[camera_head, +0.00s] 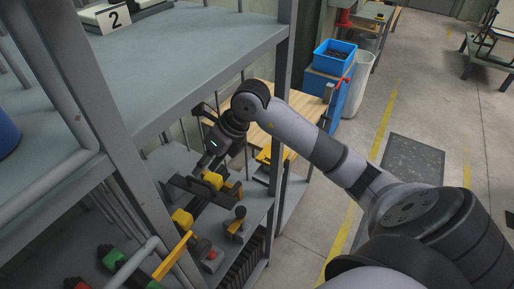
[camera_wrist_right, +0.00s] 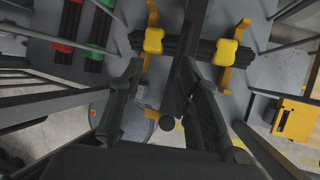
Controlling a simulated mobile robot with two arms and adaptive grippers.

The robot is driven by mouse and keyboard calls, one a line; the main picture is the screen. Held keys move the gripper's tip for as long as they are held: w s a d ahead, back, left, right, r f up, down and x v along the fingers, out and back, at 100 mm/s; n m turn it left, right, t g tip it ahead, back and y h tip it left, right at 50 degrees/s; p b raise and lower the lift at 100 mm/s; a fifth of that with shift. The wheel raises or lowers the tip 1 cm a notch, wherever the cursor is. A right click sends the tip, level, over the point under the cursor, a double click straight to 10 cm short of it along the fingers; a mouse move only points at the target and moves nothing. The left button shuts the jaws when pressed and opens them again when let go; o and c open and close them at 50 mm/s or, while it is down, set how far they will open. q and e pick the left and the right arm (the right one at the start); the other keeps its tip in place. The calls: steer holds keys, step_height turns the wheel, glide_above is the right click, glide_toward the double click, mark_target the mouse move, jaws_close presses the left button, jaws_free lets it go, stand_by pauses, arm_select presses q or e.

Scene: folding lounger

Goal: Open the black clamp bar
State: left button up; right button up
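A dark clamp bar (camera_head: 190,186) with yellow blocks lies on the shelf in the head view, partly hidden by my right gripper. In the right wrist view, a black bar (camera_wrist_right: 187,46) runs across between two yellow blocks (camera_wrist_right: 153,41) (camera_wrist_right: 224,52). Another dark, long bar stands upright in that picture, close to the right finger. My right gripper (camera_wrist_right: 162,80) has its fingers apart and is just above the bar; it also shows in the head view (camera_head: 206,168). I cannot tell whether a finger touches the bar. My left gripper is in neither view.
A wooden table (camera_head: 262,130) stands behind. The floor at right is largely clear.

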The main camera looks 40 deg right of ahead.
steer(key=s+a+r+t+y, duration=0.1)
steer(key=a+r+y, duration=0.35)
steer(key=a, duration=0.25)
steer(key=s+a+r+t+y, duration=0.1)
steer(key=s+a+r+y, duration=0.1)
steer(key=a+r+y, duration=0.4)
step_height(320, 180, up, 8)
steer(key=w+d+m+t, duration=0.2)
steer(key=d+m+t, duration=0.1)
steer(key=m+t, duration=0.9)
steer(key=d+f+m+h, duration=1.3)
steer(key=m+h, duration=0.4)
steer(key=m, duration=0.4)
steer(key=s+f+m+g, duration=0.4)
steer(key=s+f+g, duration=0.7)
steer(key=s+f, duration=0.5)
steer(key=shift+s+a+f+m+y, duration=0.15)
steer(key=shift+a+f+m+y, duration=0.2)
steer(key=shift+f, duration=1.4)
